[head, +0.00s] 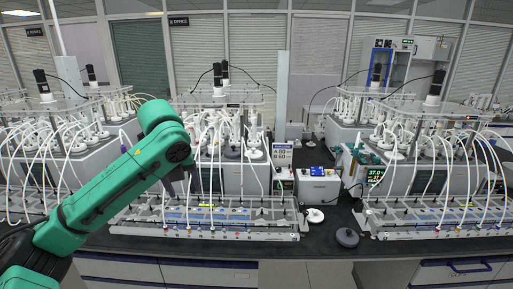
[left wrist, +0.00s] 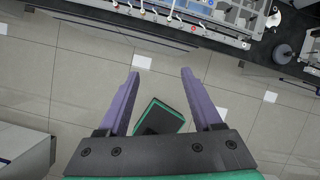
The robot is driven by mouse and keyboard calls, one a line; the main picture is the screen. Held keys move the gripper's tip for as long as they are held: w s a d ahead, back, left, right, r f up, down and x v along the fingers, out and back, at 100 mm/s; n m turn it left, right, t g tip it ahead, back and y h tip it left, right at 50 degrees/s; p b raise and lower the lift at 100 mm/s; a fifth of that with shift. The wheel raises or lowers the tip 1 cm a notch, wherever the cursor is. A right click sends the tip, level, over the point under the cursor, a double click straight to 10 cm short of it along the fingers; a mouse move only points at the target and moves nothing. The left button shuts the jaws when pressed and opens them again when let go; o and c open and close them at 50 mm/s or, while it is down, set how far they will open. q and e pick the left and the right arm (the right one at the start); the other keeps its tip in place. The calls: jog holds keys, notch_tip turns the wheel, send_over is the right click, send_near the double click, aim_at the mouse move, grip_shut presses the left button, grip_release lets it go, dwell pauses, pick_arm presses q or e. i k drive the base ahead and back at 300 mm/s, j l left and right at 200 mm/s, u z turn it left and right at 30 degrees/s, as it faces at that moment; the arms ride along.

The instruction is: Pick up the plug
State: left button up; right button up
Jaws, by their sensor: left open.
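I cannot tell for sure which piece is the plug. A dark grey round piece (head: 347,238) lies on the black bench top near its front edge, between two racks; it also shows at the right of the left wrist view (left wrist: 282,53). A smaller white round piece (head: 314,215) lies behind it, also seen in the left wrist view (left wrist: 273,18). My left gripper (head: 180,184) is in front of the left rack, well left of both pieces. In the left wrist view its purple fingers (left wrist: 159,73) are wide apart and empty, with floor below. My right gripper is out of view.
A rack with tubes (head: 205,228) stands along the bench front, and another rack (head: 440,228) stands at the right. Reactors with white hoses and small instruments (head: 318,185) stand behind. Bare bench top lies around the grey piece.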

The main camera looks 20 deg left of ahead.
aim_at(252, 153)
jog(key=i, duration=1.7)
